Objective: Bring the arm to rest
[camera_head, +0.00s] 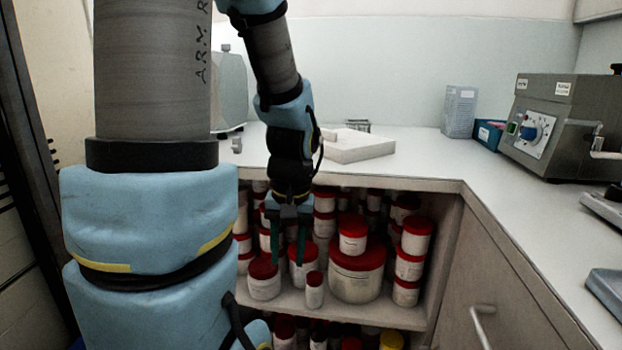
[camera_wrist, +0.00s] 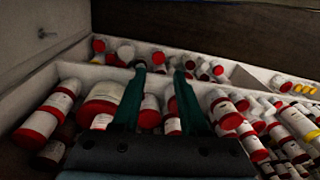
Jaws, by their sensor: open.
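My gripper (camera_head: 290,252) hangs pointing down in front of the open shelf under the counter. Its two green fingers stand apart, and I see nothing held between them. In the wrist view the fingers (camera_wrist: 160,72) reach over rows of white jars with red lids, which show between and beside them. My arm comes down from the top of the head view, bent, with its wrist above the shelf opening. Whether the fingertips touch any jar I cannot tell.
The shelf (camera_head: 385,313) is crowded with red-lidded jars, including a large jar (camera_head: 356,277). The pale counter (camera_head: 420,172) runs above it and bends right. A white slab (camera_head: 358,147), a grey machine (camera_head: 565,125) and a blue box (camera_head: 488,134) stand on it.

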